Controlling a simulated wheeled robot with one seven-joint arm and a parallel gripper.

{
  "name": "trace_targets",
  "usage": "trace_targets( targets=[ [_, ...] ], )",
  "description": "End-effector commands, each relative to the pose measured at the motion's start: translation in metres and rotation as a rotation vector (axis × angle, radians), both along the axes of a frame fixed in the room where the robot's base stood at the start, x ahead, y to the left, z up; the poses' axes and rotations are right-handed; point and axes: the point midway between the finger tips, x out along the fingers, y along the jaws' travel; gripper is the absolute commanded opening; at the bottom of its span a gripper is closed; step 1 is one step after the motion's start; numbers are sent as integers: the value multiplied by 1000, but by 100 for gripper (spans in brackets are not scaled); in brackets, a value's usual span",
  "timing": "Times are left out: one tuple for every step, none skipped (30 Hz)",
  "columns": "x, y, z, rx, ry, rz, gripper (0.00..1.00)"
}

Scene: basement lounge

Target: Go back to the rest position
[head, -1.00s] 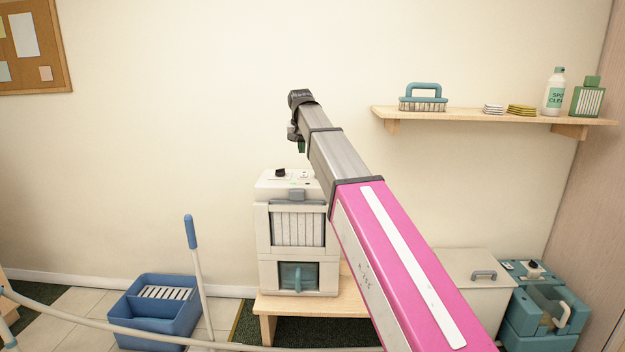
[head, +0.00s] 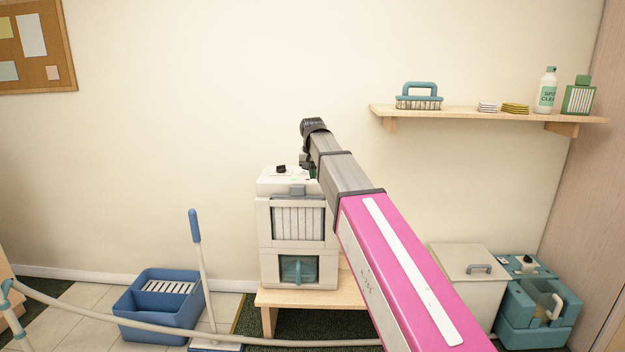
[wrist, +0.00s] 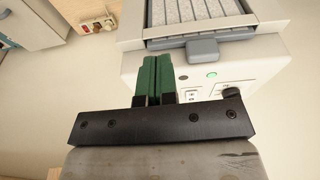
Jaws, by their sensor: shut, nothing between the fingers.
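My gripper (wrist: 155,80) shows in the wrist view with its green fingers together and nothing between them. It is above and in front of the top of a white machine (wrist: 270,60), whose grey latch, lit green light and black knob show there. In the head view my arm reaches forward over the white machine (head: 296,247), and its end is near the machine's top right. The fingers are mostly hidden behind the arm in the head view. The machine stands upright on a low wooden bench (head: 290,298).
A blue bucket (head: 160,305), a mop handle (head: 197,250) and a pale hose (head: 120,321) are at lower left. A white bin (head: 466,275) and a teal machine (head: 538,305) stand at right.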

Motion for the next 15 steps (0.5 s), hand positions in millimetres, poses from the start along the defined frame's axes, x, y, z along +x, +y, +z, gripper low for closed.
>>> trace_targets(
  targets=[
    [-8,-7,-16,-2,9,-1,0],
    [-10,-11,-25,-2,12,1,0],
    [-15,-18,-38,-3,18,3,0],
    [-18,-23,-49,-4,22,3,0],
    [-23,-28,-60,-4,27,4,0],
    [-30,-36,-77,-5,35,4,0],
    [-35,-42,-90,-5,40,6,0],
    [-40,-48,-103,-6,46,7,0],
    [-48,-56,-119,-6,53,8,0],
    [-53,-62,-130,-7,58,9,0],
    [-59,-67,-142,-7,64,10,0],
    [-67,-75,-157,-7,70,13,0],
    [-74,-81,-168,-8,76,12,0],
    [-81,-86,-179,-8,81,12,0],
    [-90,-94,-193,-8,88,14,0]
  ],
)
